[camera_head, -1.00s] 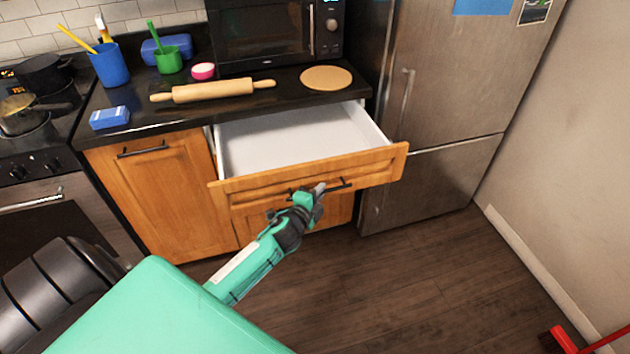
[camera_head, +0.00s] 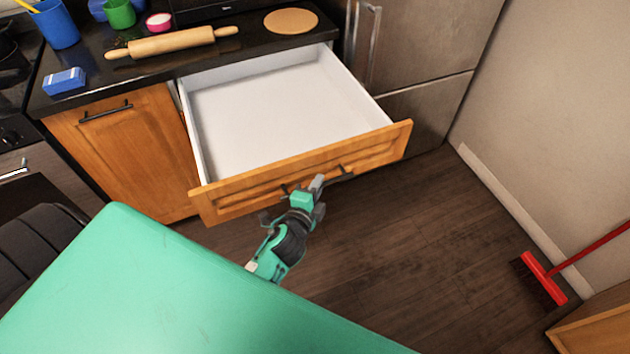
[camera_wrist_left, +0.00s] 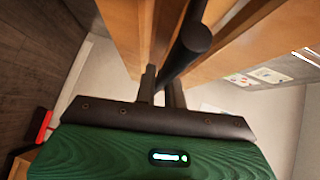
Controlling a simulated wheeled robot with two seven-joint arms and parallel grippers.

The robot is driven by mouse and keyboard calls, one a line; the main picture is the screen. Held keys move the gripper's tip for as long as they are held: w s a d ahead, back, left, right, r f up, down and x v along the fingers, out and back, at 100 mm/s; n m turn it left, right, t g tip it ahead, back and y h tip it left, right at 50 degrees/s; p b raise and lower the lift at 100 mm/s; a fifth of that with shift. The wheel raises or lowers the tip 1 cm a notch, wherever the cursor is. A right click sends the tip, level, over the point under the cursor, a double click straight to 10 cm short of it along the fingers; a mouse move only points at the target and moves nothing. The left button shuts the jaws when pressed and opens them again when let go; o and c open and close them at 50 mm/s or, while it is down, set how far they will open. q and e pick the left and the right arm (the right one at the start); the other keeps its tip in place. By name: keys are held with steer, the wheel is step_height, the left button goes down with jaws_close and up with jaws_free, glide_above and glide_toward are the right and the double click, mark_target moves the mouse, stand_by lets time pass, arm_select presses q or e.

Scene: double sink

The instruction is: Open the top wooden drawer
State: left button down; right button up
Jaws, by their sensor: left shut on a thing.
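The top wooden drawer (camera_head: 300,172) stands far out from the cabinet below the black counter, and its white inside (camera_head: 275,110) is empty. Its dark bar handle (camera_head: 343,174) is on the front panel. My left gripper (camera_head: 314,188) is at the handle, in front of the panel, and is shut on it. In the left wrist view the dark handle (camera_wrist_left: 188,50) runs between the two fingers of my left gripper (camera_wrist_left: 162,82). The fingers hide part of the handle in the head view. My right gripper is not in view.
A rolling pin (camera_head: 172,42), a round board (camera_head: 291,20) and a blue box (camera_head: 64,80) lie on the counter. A steel fridge (camera_head: 420,60) stands right of the drawer. A red broom (camera_head: 543,277) is at the right wall. The wooden floor before the drawer is clear.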

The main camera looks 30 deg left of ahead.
arm_select(q)
steer(key=c, duration=1.5)
jaws_free()
steer(key=shift+s, duration=0.1)
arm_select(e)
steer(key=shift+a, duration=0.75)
